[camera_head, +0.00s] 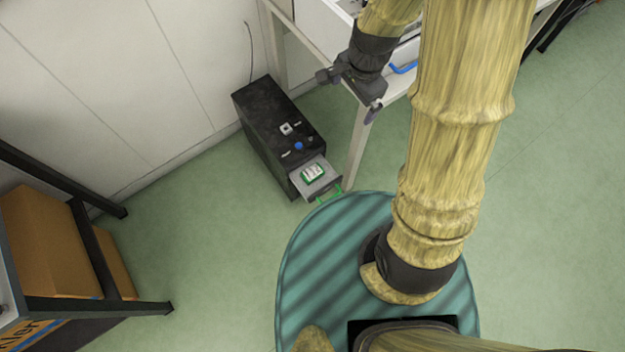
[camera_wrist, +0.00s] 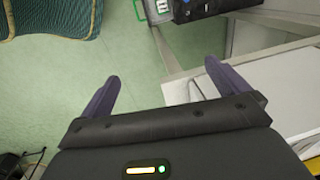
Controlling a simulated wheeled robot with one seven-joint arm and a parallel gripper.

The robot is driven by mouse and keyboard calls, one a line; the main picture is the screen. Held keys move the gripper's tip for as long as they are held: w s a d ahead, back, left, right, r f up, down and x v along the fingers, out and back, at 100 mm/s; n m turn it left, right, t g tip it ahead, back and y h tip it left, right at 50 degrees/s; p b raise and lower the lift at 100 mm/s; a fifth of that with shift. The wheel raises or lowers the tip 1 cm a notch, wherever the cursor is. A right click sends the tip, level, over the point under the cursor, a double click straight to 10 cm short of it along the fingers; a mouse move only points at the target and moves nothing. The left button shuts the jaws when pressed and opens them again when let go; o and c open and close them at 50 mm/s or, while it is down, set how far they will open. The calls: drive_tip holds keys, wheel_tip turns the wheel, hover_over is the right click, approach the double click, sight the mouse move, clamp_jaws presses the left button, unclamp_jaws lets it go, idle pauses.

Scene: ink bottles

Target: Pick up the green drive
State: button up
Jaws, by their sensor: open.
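The green drive (camera_head: 312,173) is a small green-edged block with a pale label. It lies on an open grey tray at the front of a black computer case (camera_head: 262,108) on the floor. In the wrist view a small part of the drive and tray (camera_wrist: 160,8) shows at the top edge, cut off by the frame. My gripper (camera_head: 349,90) is up and to the right of the drive, beside the white table, well apart from it. In the wrist view its two dark fingers (camera_wrist: 160,85) are spread with nothing between them.
A white table (camera_head: 357,145) stands right of the case, its leg close to the tray. The table edge also shows in the wrist view (camera_wrist: 240,62). A dark shelf with cardboard boxes (camera_head: 45,240) is at the left. Green floor between shelf and case is clear.

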drive_tip(key=w+a+f+m+b, duration=0.2)
drive_tip(key=f+m+b, duration=0.4)
drive_tip(key=f, duration=0.6)
drive_tip(key=w+a+f+m+g+b, duration=0.1)
drive_tip(key=a+f+m+b, duration=0.3)
drive_tip(key=f, duration=0.8)
drive_tip(key=w+a+f+m+b, duration=0.3)
drive_tip(key=f+m+b, duration=0.5)
drive_tip(key=f, duration=0.5)
drive_tip(key=shift+w+a+h+b, duration=0.2)
drive_tip(key=shift+a+h+b, duration=0.05)
drive_tip(key=shift+h+b, duration=0.15)
drive_tip(key=b, duration=0.5)
hover_over(312, 171)
wheel_tip(312, 171, down, 12)
drive_tip(key=shift+w+a+f, duration=0.1)
drive_tip(key=shift+w, duration=0.05)
drive_tip(key=shift+f+b, duration=1.55)
drive_tip(key=shift+f, duration=1.1)
